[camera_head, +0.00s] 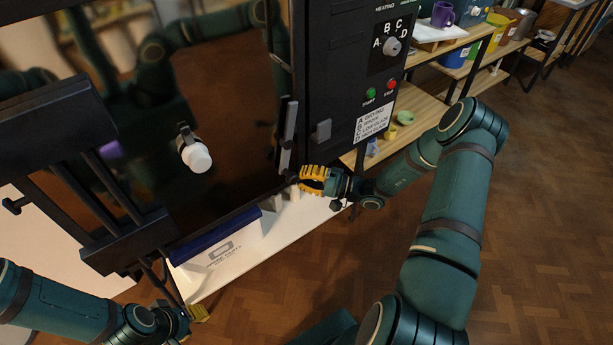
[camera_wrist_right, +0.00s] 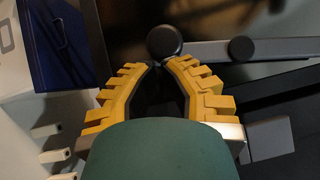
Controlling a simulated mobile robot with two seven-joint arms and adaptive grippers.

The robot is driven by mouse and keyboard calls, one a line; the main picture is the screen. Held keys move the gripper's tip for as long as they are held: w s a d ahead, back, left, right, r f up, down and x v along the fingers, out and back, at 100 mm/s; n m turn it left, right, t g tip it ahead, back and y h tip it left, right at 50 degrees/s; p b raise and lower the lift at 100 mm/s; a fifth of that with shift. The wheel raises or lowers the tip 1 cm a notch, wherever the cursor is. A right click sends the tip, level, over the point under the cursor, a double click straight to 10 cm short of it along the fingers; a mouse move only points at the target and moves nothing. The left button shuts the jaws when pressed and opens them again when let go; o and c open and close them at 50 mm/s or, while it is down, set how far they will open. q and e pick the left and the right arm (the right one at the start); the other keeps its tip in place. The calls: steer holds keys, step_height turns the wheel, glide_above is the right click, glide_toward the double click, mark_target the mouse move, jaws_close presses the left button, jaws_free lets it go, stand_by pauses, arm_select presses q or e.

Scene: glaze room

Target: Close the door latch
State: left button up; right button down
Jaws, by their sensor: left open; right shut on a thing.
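The door (camera_head: 215,90) is a dark, glossy panel at the left and middle of the head view. The door latch (camera_head: 289,135) is a grey lever at its right edge and hangs nearly upright. In the right wrist view the latch (camera_wrist_right: 290,48) runs to the right from a round black knob (camera_wrist_right: 165,42). My right gripper (camera_head: 302,181) is at the latch's lower end. Its yellow fingers (camera_wrist_right: 157,66) are shut at the knob end, and the exact contact is partly hidden. A grey catch block (camera_head: 322,130) sits on the frame to the right. My left gripper (camera_head: 198,313) is open, low at the left.
A control panel (camera_head: 392,45) with a dial and buttons is right of the door. A white box with a blue lid (camera_head: 220,240) stands on a white shelf (camera_head: 215,283) below. Wooden shelves (camera_head: 425,103) with pots are behind my right arm. The wooden floor (camera_head: 545,200) is clear.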

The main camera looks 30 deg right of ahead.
steer(key=a+m+t+y, duration=0.1)
steer(key=a+m+t, duration=0.1)
steer(key=a+m, duration=0.1)
steer(key=shift+s, duration=0.15)
steer(key=shift+a+r+m+t, duration=0.15)
steer(key=shift+a+m+t, duration=0.65)
steer(key=shift+m, duration=0.2)
steer(key=a+r+m+t+h+p, duration=0.5)
steer(key=a+m+t+h+p, duration=0.1)
steer(key=m, duration=0.8)
steer(key=shift+s+r+t+h+p, duration=0.3)
steer(key=shift+r+t+h+p, duration=0.25)
steer(key=shift+t, duration=0.35)
steer(key=shift+f, duration=0.15)
steer(key=shift+f, duration=0.1)
